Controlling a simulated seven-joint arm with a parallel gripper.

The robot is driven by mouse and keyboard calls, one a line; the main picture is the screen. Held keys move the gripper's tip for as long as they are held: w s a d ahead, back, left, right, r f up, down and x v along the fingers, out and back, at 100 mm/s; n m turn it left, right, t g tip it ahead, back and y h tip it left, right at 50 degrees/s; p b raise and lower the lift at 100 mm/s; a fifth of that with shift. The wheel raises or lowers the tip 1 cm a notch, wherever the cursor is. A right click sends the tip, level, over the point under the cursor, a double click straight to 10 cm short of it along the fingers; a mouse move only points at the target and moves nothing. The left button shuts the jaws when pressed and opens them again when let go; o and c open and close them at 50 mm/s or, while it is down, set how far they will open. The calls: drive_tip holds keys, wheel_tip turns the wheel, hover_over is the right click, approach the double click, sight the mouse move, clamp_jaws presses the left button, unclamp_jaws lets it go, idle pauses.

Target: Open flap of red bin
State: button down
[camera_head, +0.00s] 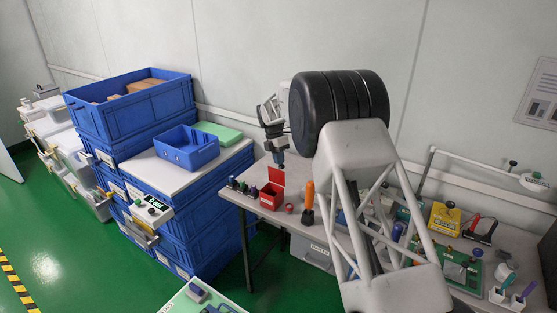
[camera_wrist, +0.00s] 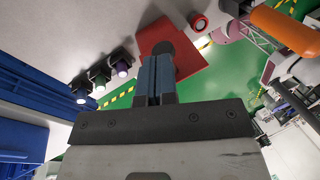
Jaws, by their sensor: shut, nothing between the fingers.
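The red bin (camera_head: 268,198) sits near the left end of the grey table in the head view. Its red flap (camera_head: 277,176) stands raised at the back, and the bin's inside shows from above. My gripper (camera_head: 280,161) points down just above the top edge of the flap; whether they touch cannot be told. In the wrist view my gripper's blue fingers (camera_wrist: 157,62) are together with nothing between them. They overlap a red panel (camera_wrist: 188,63) of the bin and hide part of it.
Several small dark testers (camera_head: 240,186) stand left of the bin. A small red round object (camera_head: 288,208) and an orange-handled tool (camera_head: 309,197) are to its right. Blue crates (camera_head: 135,110) stack at the left. More tools crowd the table's right side.

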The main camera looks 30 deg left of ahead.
drive_tip(key=shift+s, duration=0.2)
drive_tip(key=shift+s+f, duration=0.45)
drive_tip(key=shift+s, duration=0.25)
drive_tip(key=shift+s+d+f, duration=0.1)
drive_tip(key=shift+s+f, duration=0.05)
drive_tip(key=shift+f, duration=0.15)
drive_tip(key=s+a+r, duration=0.1)
drive_tip(key=a+r, duration=0.1)
drive_tip(key=r, duration=0.5)
drive_tip(key=s+a+r, duration=0.1)
drive_tip(key=a+r, duration=0.1)
drive_tip(key=r, duration=0.5)
drive_tip(key=shift+s+a, duration=0.25)
drive_tip(key=shift+a, duration=0.05)
